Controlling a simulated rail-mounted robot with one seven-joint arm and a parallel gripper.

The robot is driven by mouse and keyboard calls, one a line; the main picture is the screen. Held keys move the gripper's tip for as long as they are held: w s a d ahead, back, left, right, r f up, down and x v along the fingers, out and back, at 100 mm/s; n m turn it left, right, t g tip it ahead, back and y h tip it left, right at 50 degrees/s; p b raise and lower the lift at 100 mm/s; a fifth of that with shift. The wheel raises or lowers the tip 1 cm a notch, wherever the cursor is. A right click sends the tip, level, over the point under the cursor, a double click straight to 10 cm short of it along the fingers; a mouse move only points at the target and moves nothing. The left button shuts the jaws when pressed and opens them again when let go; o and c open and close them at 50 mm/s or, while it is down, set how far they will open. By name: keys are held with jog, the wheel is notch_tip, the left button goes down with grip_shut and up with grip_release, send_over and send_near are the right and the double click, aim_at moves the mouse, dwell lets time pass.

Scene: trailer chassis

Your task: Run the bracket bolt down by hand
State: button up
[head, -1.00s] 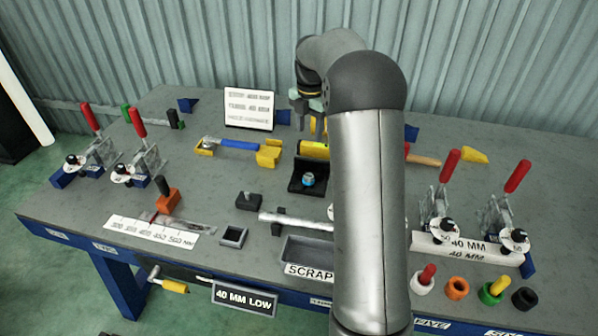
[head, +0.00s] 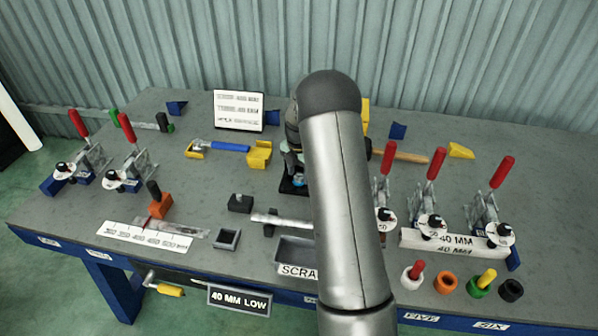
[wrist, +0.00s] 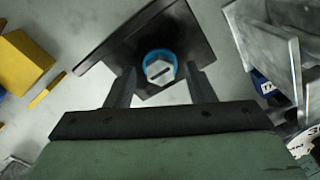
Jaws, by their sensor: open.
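The black bracket (wrist: 150,35) sits on the bench, and its dark edge (head: 287,188) shows beside my arm in the head view. The bracket bolt (wrist: 159,68) has a grey slotted head with a blue ring around it, seen from above in the wrist view. My gripper (wrist: 160,88) is open, with one finger on each side of the bolt head. Gaps show between the fingers and the bolt. The wrist view does not show how far the fingertips are above the bracket. In the head view my arm hides most of the bracket and the bolt.
Toggle clamps with red handles (head: 437,163) stand close to the right of my arm. A scrap tray (head: 290,249) lies in front, with a metal bar (head: 282,220) behind it. A yellow block (head: 259,155) and a blue-handled tool (head: 228,147) lie left of the bracket.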

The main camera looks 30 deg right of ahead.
jog(key=shift+f, duration=0.1)
jog(key=c, duration=1)
jog(key=shift+m, duration=0.3)
